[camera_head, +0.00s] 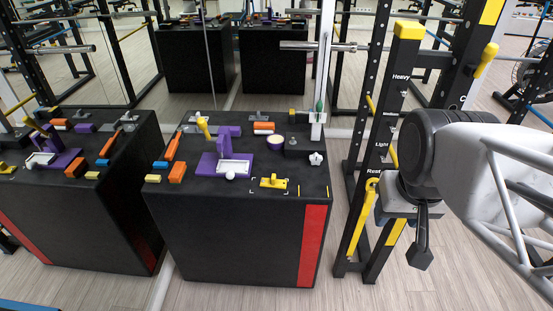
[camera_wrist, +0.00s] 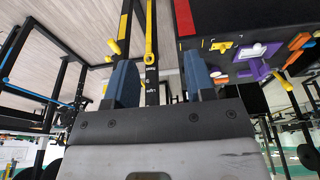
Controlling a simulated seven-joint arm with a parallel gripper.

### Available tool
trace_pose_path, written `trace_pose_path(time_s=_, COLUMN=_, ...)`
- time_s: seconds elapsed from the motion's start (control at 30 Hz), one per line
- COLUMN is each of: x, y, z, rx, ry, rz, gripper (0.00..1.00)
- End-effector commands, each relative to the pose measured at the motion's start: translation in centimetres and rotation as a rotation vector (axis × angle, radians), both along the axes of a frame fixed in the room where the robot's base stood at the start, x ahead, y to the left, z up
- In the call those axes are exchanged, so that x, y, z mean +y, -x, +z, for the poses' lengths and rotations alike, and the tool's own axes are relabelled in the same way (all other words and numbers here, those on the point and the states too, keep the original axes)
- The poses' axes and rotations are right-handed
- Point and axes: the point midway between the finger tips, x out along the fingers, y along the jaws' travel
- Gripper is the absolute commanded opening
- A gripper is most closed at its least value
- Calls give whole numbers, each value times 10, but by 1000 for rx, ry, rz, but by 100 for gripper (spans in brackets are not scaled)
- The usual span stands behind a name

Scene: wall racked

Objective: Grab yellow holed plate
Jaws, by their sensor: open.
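The yellow holed plate (camera_head: 273,182) lies near the front right of the black box's top, with white corner marks around it. It also shows small in the wrist view (camera_wrist: 221,46), beyond my gripper. My gripper (camera_head: 420,255) is well to the right of the box, in front of the black and yellow rack, pointing down and apart from the plate. In the wrist view its two blue fingers (camera_wrist: 160,82) are spread with nothing between them.
The black box (camera_head: 225,235) carries a purple stand (camera_head: 228,150), a white tray (camera_head: 235,168), orange blocks (camera_head: 176,172) and a white star-shaped knob (camera_head: 316,158). A mirror behind repeats the scene.

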Motion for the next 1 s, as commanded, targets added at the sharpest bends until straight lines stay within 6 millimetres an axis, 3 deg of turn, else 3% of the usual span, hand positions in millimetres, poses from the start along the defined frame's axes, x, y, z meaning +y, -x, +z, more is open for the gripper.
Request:
trace_pose_path(time_s=0.27, x=11, y=-29, z=-7, rx=-37, ry=-22, rz=21, gripper=50)
trace_pose_path(time_s=0.67, x=56, y=-136, z=-42, rx=-201, ry=-95, rz=72, gripper=50)
trace_pose_path(time_s=1.0, x=103, y=-223, z=-87, rx=-350, ry=-135, rz=85, gripper=50)
